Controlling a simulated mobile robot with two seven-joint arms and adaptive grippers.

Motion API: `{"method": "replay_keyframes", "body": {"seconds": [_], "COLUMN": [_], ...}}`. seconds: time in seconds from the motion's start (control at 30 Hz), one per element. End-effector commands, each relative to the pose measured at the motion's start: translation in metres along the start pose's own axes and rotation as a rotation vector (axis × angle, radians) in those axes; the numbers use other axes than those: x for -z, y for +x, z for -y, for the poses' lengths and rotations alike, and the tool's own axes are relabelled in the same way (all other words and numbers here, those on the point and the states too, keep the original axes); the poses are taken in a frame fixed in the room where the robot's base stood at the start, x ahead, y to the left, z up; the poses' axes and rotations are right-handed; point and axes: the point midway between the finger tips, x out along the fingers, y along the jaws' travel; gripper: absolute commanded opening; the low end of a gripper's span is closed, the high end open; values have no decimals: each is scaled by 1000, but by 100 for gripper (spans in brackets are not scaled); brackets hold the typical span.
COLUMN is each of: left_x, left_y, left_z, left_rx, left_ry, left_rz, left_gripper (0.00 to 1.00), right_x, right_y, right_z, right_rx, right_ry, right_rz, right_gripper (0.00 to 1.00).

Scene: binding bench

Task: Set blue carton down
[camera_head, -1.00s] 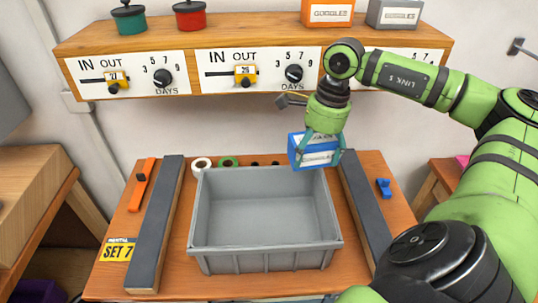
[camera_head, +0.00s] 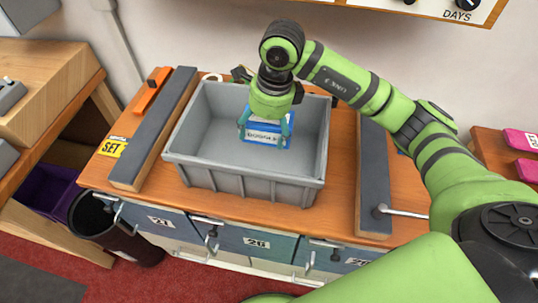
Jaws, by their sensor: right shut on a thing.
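The blue carton (camera_head: 260,133) has a white label with dark lettering on its front. My right gripper (camera_head: 264,130) is shut on it, with teal fingers on its two sides. The carton shows within the outline of the grey bin (camera_head: 245,189), toward its back right. The gripper covers the carton's top, and I cannot tell whether its underside touches the bin floor. My left gripper is not in view.
The bin stands on an orange wooden bench between two dark rails, left (camera_head: 157,125) and right (camera_head: 373,185). An orange tool (camera_head: 151,90) and a yellow SET sign (camera_head: 113,146) lie at left. Numbered drawers (camera_head: 255,241) are below.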

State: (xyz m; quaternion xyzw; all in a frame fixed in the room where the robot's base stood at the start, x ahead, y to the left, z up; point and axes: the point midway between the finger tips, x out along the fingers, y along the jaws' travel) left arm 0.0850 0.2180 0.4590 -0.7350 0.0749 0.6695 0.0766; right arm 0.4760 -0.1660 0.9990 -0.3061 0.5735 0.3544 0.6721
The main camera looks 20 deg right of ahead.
Motion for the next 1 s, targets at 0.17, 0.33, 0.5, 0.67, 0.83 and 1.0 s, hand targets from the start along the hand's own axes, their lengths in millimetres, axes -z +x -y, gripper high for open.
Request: {"method": "replay_keyframes", "body": {"seconds": [0.17,0.33,0.5,0.67,0.83,1.0], "left_x": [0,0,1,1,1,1], "left_y": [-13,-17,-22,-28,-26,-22], "left_z": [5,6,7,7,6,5], "left_rx": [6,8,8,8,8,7], "left_ry": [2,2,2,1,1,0], "left_rz": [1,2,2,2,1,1], "left_gripper": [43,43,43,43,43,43], "right_x": [6,8,11,14,14,15], "right_y": [33,52,67,88,91,94], "right_z": [-2,-1,-2,-2,-1,-1], "right_rx": [-7,-3,-5,-6,-1,-2], "right_ry": [2,1,0,0,-2,-2], "right_rz": [-5,-2,-4,-3,0,-1], "right_gripper": [47,47,47,47,47,47]}}
